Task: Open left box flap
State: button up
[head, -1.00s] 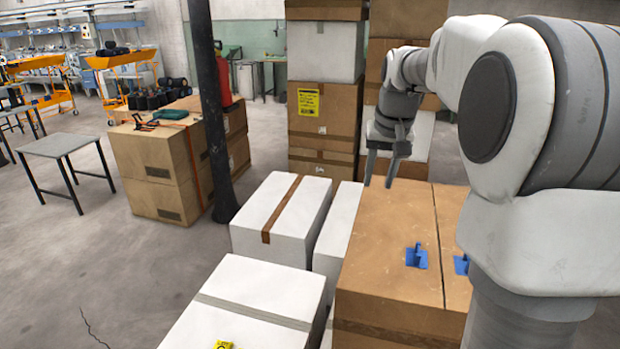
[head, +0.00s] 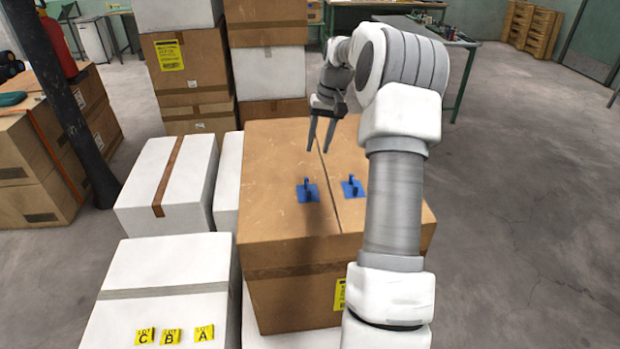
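The brown cardboard box (head: 290,262) stands in the middle of the head view, with its top closed by two flaps that meet at a seam. The left flap (head: 275,190) lies flat and carries a blue handle (head: 308,191). The right flap (head: 385,212) also lies flat and carries another blue handle (head: 352,187); my arm hides part of this flap. My gripper (head: 323,150) is above the far part of the box top, near the seam, with its fingers pointing down. The fingers are apart with nothing between them. It is beyond both handles and touches neither.
White boxes (head: 165,285) stand close on the left, one with yellow letter tags. Stacked cartons (head: 265,70) rise behind the box. A dark pole (head: 75,100) and more brown cartons (head: 30,165) are farther left. The floor (head: 510,220) at right is open.

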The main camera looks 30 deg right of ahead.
jog(key=f, duration=0.4)
jog(key=a+f, duration=0.1)
jog(key=f, duration=0.2)
jog(key=w+a+f, duration=0.1)
jog(key=f, duration=0.3)
jog(key=shift+f+p, duration=0.3)
jog(key=shift+f, duration=0.05)
jog(key=shift+c, duration=0.2)
grip_shut()
dwell(0.6)
